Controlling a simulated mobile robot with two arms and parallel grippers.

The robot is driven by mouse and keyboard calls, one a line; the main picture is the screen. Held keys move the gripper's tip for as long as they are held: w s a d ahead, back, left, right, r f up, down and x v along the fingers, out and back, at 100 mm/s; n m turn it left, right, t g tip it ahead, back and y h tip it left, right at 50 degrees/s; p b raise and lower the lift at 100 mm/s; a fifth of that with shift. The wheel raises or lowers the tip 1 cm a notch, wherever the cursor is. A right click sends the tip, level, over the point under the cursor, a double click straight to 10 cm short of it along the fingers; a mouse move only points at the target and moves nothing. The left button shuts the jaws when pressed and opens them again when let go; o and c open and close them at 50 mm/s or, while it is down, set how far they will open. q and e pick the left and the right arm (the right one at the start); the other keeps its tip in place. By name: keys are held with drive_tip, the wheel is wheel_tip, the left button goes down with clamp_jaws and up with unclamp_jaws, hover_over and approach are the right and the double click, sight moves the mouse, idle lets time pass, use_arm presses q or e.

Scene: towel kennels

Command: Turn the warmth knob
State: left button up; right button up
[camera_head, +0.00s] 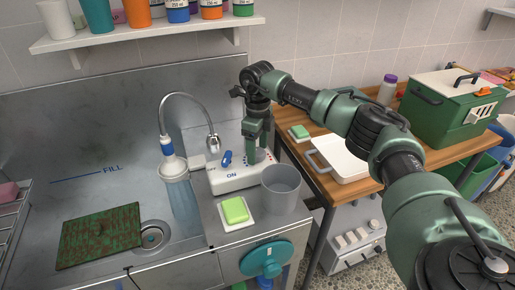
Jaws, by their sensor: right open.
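A white control unit (228,180) marked "ON" sits on the steel counter, with a blue knob (226,158) upright on its top. My right gripper (253,153) is open and points down over the right part of this unit, to the right of the blue knob. A greyish part shows by its fingertips, but the fingers partly hide it. I cannot tell whether they touch it, or whether it is the warmth knob. My left gripper is not in view.
A grey cup (281,190) and a green sponge (235,210) stand in front of the unit. A teal wheel (267,259) is on the counter front. A white tray (338,160) and green carrier (451,110) are on the wooden table.

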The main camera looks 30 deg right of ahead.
sight(258, 151)
drive_tip(key=shift+r, duration=0.5)
wheel_tip(258, 151, up, 7)
drive_tip(key=shift+f+b, duration=0.1)
drive_tip(key=shift+b, duration=0.75)
